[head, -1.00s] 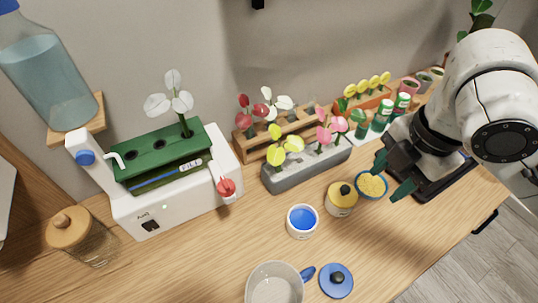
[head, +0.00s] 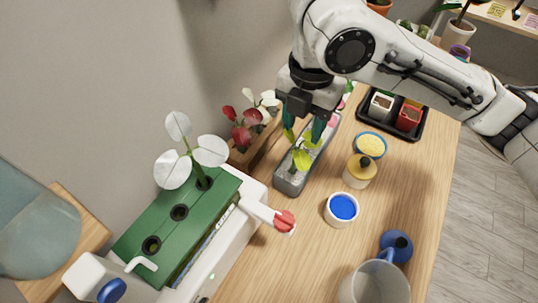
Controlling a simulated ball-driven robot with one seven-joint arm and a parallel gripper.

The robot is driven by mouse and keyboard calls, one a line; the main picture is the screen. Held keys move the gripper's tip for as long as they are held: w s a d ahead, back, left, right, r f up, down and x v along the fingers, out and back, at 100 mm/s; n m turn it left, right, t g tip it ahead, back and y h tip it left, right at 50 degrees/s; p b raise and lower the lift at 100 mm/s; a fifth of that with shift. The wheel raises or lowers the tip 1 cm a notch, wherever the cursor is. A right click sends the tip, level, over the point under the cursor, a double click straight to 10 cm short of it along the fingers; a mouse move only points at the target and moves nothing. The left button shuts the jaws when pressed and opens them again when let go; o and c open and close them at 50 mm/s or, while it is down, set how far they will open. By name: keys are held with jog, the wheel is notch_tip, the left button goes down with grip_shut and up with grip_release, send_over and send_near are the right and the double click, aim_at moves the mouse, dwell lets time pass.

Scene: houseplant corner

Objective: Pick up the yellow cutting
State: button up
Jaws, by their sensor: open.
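The yellow cutting (head: 302,160) stands in the grey stone-like planter (head: 290,184), with its yellow-green leaves spread. My gripper (head: 304,130) points down at the cutting, its two teal fingers apart. The fingers are at the height of the upper leaves in the picture, one to each side of them. I cannot tell whether they touch the leaves. My gripper and arm hide much of the planter's far part, where a bit of pink shows.
Red and white cuttings (head: 243,136) stand left of the planter. A green-topped machine (head: 150,215) holds a white cutting (head: 180,155).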

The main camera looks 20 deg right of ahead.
aim_at(296, 148)
jog(key=f, duration=0.2)
jog(key=a+f, duration=0.1)
jog(key=f, duration=0.3)
jog(key=shift+s+a+f, duration=0.15)
jog(key=shift+s+f, duration=0.1)
jog(key=shift+f, duration=0.5)
grip_shut()
